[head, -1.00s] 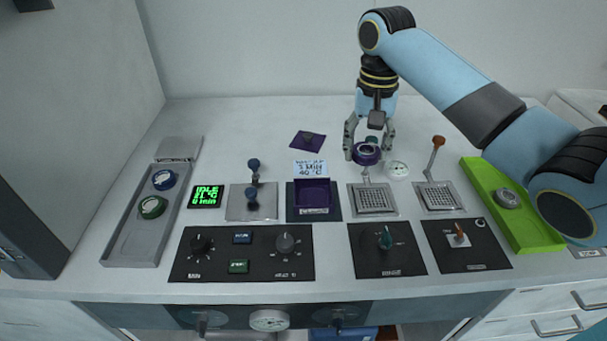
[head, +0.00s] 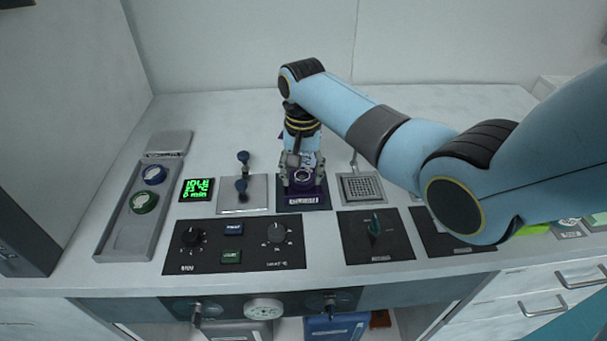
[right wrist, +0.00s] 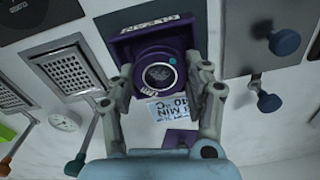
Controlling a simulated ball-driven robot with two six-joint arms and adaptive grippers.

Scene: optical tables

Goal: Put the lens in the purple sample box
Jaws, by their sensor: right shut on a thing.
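The lens (head: 302,177) is a round, dark purple ring with a glass centre. It also shows in the right wrist view (right wrist: 158,74), between the two fingers. My right gripper (head: 301,184) is shut on it, one finger on each side. The purple sample box (head: 303,201) is open and lies right below the lens; in the right wrist view its labelled wall (right wrist: 152,30) shows past the lens. I cannot tell whether the lens touches the box floor. The purple lid (right wrist: 180,139) lies behind the box, hidden by my arm in the head view. My left gripper is out of view.
A metal plate with blue levers (head: 243,193) stands left of the box and a perforated plate (head: 362,188) right of it. A grey tray (head: 125,234) with round caps is far left. Panels with knobs (head: 235,246) lie in front.

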